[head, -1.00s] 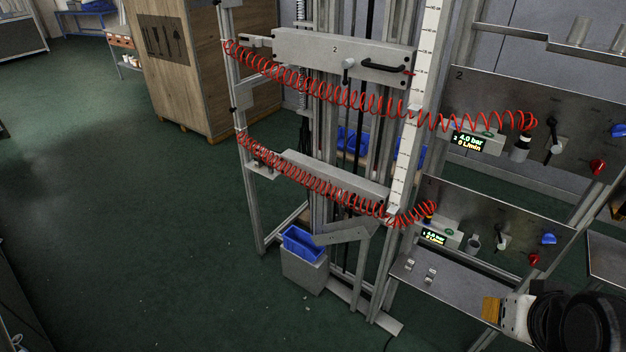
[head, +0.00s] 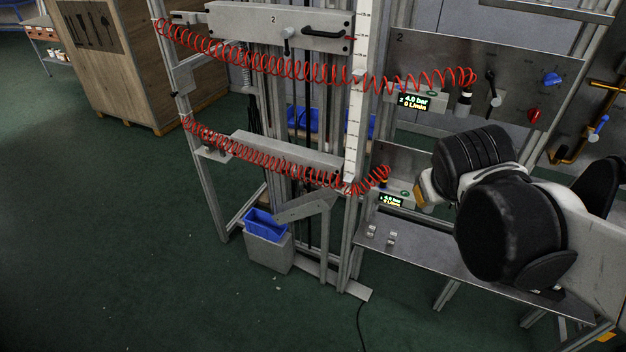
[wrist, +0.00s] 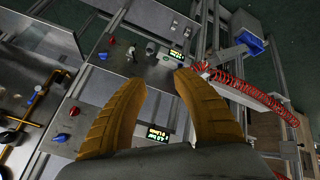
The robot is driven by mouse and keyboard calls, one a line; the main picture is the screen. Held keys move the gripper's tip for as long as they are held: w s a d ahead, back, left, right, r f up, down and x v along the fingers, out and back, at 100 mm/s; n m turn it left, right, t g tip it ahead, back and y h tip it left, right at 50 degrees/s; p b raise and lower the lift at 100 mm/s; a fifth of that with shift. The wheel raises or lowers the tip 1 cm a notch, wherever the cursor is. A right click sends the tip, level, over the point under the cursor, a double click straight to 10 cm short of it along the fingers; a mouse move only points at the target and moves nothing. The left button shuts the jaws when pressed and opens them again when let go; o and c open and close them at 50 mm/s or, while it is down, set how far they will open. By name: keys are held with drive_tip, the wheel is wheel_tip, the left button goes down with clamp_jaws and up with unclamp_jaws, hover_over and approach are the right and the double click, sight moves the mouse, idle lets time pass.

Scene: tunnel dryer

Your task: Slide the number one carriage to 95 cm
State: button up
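The lower carriage (head: 290,147) is a grey block on the upright rails, partly behind a red coiled hose; its number and handle are not visible. The upper carriage (head: 250,28) is marked 2 and has a black handle (head: 323,32) and a small lever (head: 287,40). A white scale strip (head: 357,110) runs upright at their right; its figures are too small to read. My gripper (wrist: 162,76) is open in the wrist view, its yellow fingers apart with nothing between them. In the head view it is right of the lower carriage, before the lower panel, mostly hidden by my arm.
Red coiled hoses (head: 300,72) span the carriages to the right-hand panels. The upper panel (head: 440,60) carries a 4.0 bar display (head: 414,102), and a lower display (head: 392,200) is beside my gripper. A blue bin (head: 265,224) stands low at the frame. The green floor at left is clear.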

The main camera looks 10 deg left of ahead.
drive_tip(key=w+a+f+n+t+h+b, duration=0.1)
drive_tip(key=w+a+f+n, duration=0.15)
drive_tip(key=w, duration=0.35)
drive_tip(key=w+a+f+n+h+b, duration=0.1)
drive_tip(key=w+a, duration=0.2)
drive_tip(key=w, duration=0.4)
drive_tip(key=n+t+h+b, duration=0.1)
drive_tip(key=n+t+b, duration=0.2)
drive_tip(key=n+t, duration=0.15)
approach(317, 179)
drive_tip(key=d+r, duration=0.6)
drive_tip(key=d, duration=0.1)
drive_tip(key=a+f+n+t, duration=0.2)
drive_tip(key=a+f+n, duration=0.1)
drive_tip(key=a+f, duration=0.4)
drive_tip(key=b+x, duration=0.1)
drive_tip(key=x, duration=0.2)
drive_tip(key=b+x, duration=0.1)
drive_tip(key=x, duration=0.3)
drive_tip(key=b+x, duration=0.2)
drive_tip(key=x, duration=0.1)
drive_tip(key=shift+d+f, duration=0.25)
drive_tip(key=shift+f, duration=0.2)
drive_tip(key=shift+c, duration=0.5)
clamp_jaws()
